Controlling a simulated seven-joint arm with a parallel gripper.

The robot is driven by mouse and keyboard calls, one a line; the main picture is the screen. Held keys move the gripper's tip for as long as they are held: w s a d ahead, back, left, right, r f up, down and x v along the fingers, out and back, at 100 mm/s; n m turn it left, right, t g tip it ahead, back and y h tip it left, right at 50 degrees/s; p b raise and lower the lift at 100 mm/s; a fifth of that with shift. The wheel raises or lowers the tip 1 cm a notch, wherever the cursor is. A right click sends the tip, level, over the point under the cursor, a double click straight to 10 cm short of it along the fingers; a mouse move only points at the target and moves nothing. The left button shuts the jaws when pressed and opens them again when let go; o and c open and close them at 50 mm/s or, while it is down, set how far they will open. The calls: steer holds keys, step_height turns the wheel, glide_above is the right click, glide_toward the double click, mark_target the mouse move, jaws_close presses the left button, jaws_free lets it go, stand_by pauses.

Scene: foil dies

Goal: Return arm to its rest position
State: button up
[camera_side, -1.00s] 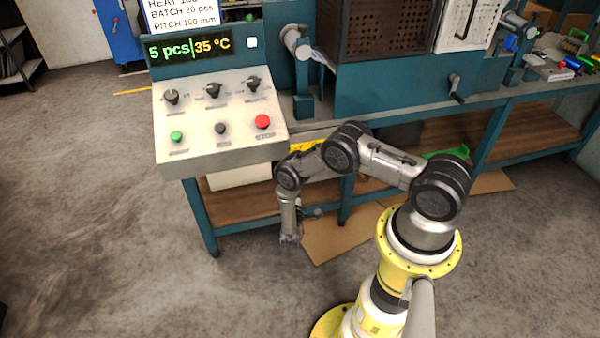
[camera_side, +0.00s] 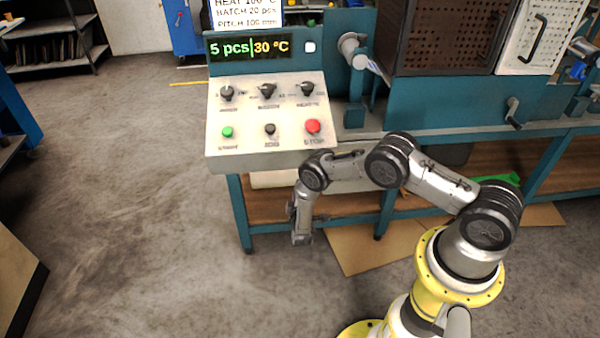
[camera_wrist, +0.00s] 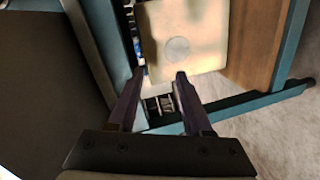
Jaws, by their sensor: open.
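My arm is folded in front of the bench in the side view, with its forearm hanging down. My gripper (camera_side: 302,238) points at the floor below the control panel (camera_side: 265,118), in front of the lower shelf. In the wrist view my gripper (camera_wrist: 160,78) shows two dark fingers spread apart with nothing between them. The panel carries dark knobs, a green button (camera_side: 227,132), a dark button (camera_side: 269,130) and a red button (camera_side: 313,126). Its display (camera_side: 250,47) reads 5 pcs and 30 °C.
The teal bench (camera_side: 245,215) has a wooden lower shelf close to my gripper. A flat cardboard sheet (camera_side: 375,250) lies on the floor below. A pale box (camera_wrist: 185,35) shows ahead in the wrist view. Open grey floor (camera_side: 130,200) lies to the left.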

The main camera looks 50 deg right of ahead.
steer(key=w+a+r+n+t+y, duration=0.1)
steer(key=w+a+r+y, duration=0.15)
steer(key=w+a, duration=0.3)
steer(key=w+a+r+n+y, duration=0.1)
steer(key=w+a+r+y, duration=0.1)
steer(key=w+a+y, duration=0.35)
steer(key=w+a+r+n+t+y, duration=0.1)
steer(key=w+a+r+n+y, duration=0.15)
steer(key=a, duration=0.55)
steer(key=w+a+r+n+g+y, duration=0.1)
steer(key=a+r+n+g+y, duration=0.15)
steer(key=a+r, duration=0.9)
steer(key=s+d+r+m+g, duration=0.1)
steer(key=s+d+r+m, duration=0.15)
steer(key=r, duration=0.55)
steer(key=s+d+r+m, duration=0.1)
steer(key=s+d+r, duration=0.2)
steer(key=r, duration=0.5)
steer(key=s+d+r+m+g, duration=0.1)
steer(key=s+d+r+m, duration=0.3)
steer(key=s+r, duration=0.8)
steer(key=s+d+r+m+g, duration=0.1)
steer(key=s+d+m, duration=0.1)
steer(key=s, duration=1.5)
steer(key=s+d+r+m+g+h, duration=0.1)
steer(key=s+d+m, duration=0.2)
steer(key=s, duration=1.3)
steer(key=shift+s+d+r+g, duration=0.35)
steer(key=shift+d+r, duration=0.05)
steer(key=shift+d, duration=0.15)
